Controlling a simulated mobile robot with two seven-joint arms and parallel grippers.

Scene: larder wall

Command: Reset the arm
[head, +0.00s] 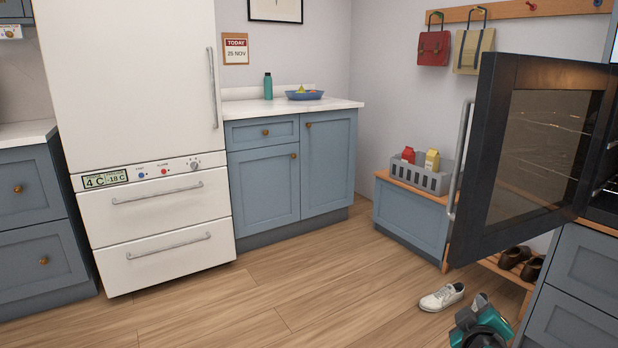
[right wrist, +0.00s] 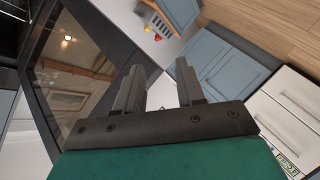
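My right gripper (head: 481,302) shows low at the right of the head view, above the floor and in front of the open oven door (head: 487,160). In the right wrist view its two dark fingers (right wrist: 160,82) stand apart with nothing between them, so it is open and empty. The oven door's dark frame and glass (right wrist: 75,62) fill the left of that view; I see no contact with the fingers. My left gripper is not in view.
A white fridge (head: 130,75) and a blue cabinet (head: 262,179) stand at the back. A grey crate (head: 425,178) with cartons sits on a low bench. A white sneaker (head: 441,297) lies on the floor near my right arm. The middle floor is clear.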

